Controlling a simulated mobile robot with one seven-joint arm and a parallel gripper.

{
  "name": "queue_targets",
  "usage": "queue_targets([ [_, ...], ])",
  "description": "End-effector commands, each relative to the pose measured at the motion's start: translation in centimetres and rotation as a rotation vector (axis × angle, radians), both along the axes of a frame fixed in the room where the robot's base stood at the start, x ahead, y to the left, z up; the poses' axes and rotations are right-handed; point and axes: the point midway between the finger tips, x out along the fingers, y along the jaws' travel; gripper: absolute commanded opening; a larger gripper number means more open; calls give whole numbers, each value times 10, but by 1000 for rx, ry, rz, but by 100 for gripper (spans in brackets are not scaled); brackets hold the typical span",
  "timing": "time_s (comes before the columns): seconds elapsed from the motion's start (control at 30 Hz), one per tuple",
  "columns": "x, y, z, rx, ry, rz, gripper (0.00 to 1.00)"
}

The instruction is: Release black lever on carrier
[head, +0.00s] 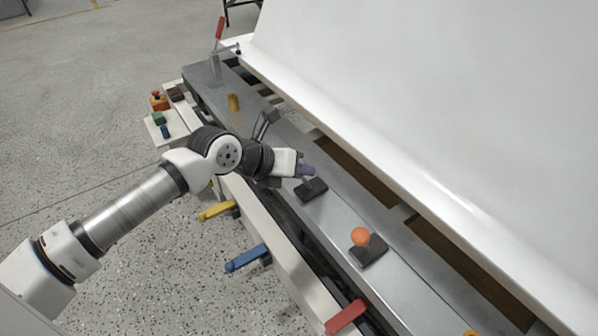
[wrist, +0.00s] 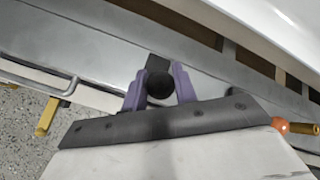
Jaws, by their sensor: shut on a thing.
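The black lever's round knob (wrist: 160,87) sits between the two purple fingertips of my gripper (wrist: 161,88) in the wrist view. The gripper is shut on this knob. A dark block (wrist: 157,63) shows just beyond the knob. In the head view my gripper (head: 305,170) is low over the grey metal carrier rail (head: 335,218), beside a black base block (head: 312,190). The knob is hidden there by the fingers.
An orange ball knob (head: 361,237) on a dark base stands nearer on the rail. Yellow (head: 217,211), blue (head: 246,258) and red (head: 346,316) handles stick out along the near side. A large white shell (head: 440,110) rises behind. A red-handled clamp (head: 219,30) stands at the far end.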

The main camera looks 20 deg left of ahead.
Motion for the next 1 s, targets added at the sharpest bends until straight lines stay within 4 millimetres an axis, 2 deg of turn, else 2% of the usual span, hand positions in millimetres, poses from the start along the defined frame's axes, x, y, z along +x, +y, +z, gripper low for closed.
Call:
queue_targets([
  [0.33,-1,0,-1,-2,2,0,0],
  [0.37,-1,0,-1,-2,2,0,30],
  [0.5,-1,0,-1,-2,1,0,48],
  [1.0,4,1,5,0,0,-2,49],
])
